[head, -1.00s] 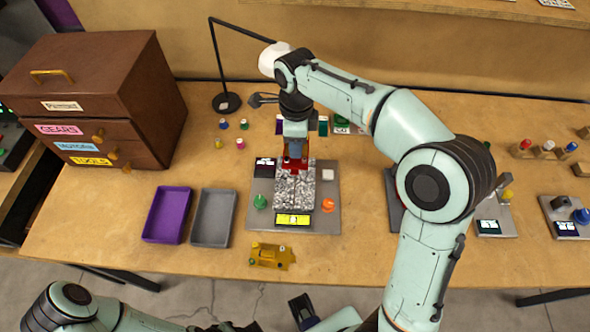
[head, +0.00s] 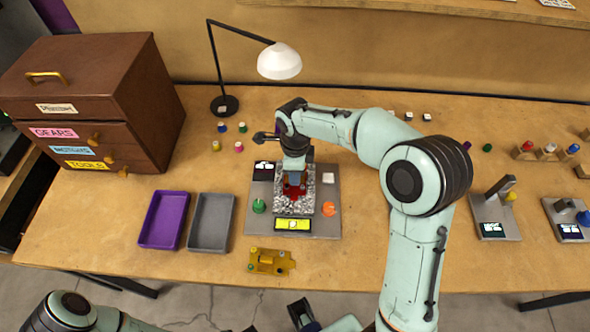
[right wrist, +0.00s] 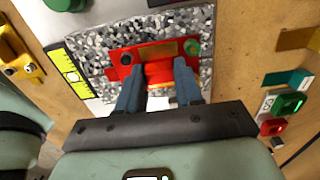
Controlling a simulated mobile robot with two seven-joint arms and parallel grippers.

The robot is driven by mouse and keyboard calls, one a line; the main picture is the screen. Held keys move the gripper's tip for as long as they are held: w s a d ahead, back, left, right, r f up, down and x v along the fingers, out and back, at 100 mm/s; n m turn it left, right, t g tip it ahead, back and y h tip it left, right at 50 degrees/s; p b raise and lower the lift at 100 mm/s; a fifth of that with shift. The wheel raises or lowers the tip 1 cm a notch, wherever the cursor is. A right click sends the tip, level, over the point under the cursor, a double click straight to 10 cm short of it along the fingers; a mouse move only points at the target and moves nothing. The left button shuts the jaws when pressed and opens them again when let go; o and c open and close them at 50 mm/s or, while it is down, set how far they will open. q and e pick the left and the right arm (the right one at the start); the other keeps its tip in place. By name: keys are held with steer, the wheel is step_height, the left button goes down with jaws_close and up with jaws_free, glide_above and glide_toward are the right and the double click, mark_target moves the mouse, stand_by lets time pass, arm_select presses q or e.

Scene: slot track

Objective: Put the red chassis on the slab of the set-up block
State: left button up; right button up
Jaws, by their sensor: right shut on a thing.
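The red chassis (head: 293,194) is between the fingers of my right gripper (head: 294,182), which is shut on it. In the right wrist view the chassis (right wrist: 158,70), with a dark wheel-like knob at one end and a green one at the other, lies over the speckled slab between my fingertips (right wrist: 157,67). The speckled slab (head: 310,208) belongs to the grey set-up block (head: 330,222). Whether the chassis touches the slab or hangs just above it, I cannot tell. My left arm shows at the bottom left, but its gripper is not visible.
A green knob (head: 259,206), an orange piece (head: 329,209) and a yellow display (head: 293,224) surround the slab. A yellow bracket (head: 270,262) lies in front. Purple (head: 163,243) and grey (head: 210,245) trays stand left. A lamp (head: 279,62) stands behind.

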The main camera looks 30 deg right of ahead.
steer(key=o, duration=1.1)
steer(key=shift+f, duration=0.1)
steer(key=shift+c, duration=0.2)
steer(key=shift+r, duration=0.2)
step_height(320, 180, up, 12)
steer(key=p, duration=0.1)
steer(key=shift+p, duration=0.35)
steer(key=shift+f, duration=0.1)
